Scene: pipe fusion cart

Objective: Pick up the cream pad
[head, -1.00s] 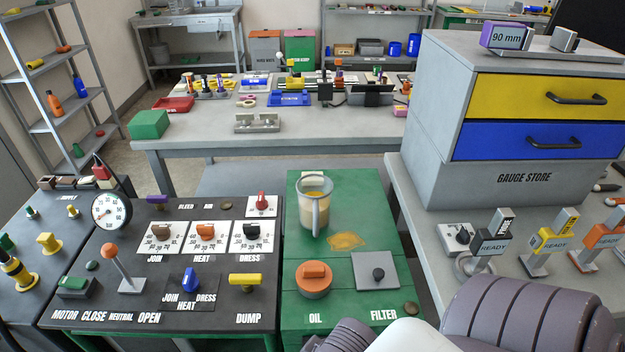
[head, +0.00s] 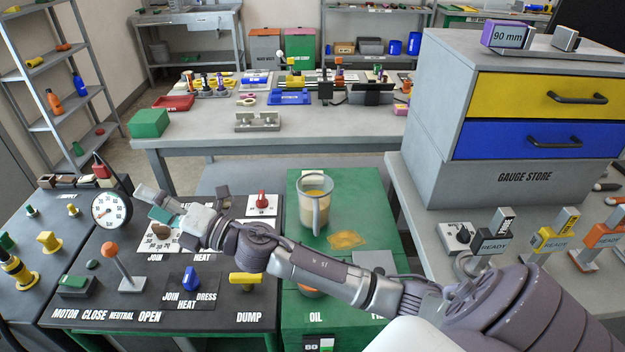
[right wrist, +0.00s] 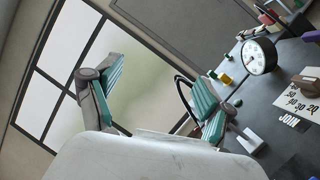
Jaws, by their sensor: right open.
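A row of small blocks (head: 63,182) in brown, pale and red tones sits at the back left of the dark control cart. They are too small for me to tell surely which one is the cream pad. My right gripper (head: 184,194) is open and empty, held over the back of the cart near the dials, to the right of the blocks. In the right wrist view its two fingers (right wrist: 155,92) with teal pads stand wide apart with nothing between them. Some of the blocks show at that view's upper right edge. My left gripper is not in view.
A round pressure gauge (head: 112,210) stands between my right gripper and the blocks; it also shows in the right wrist view (right wrist: 258,56). An orange-knobbed lever (head: 110,249) rises in front.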

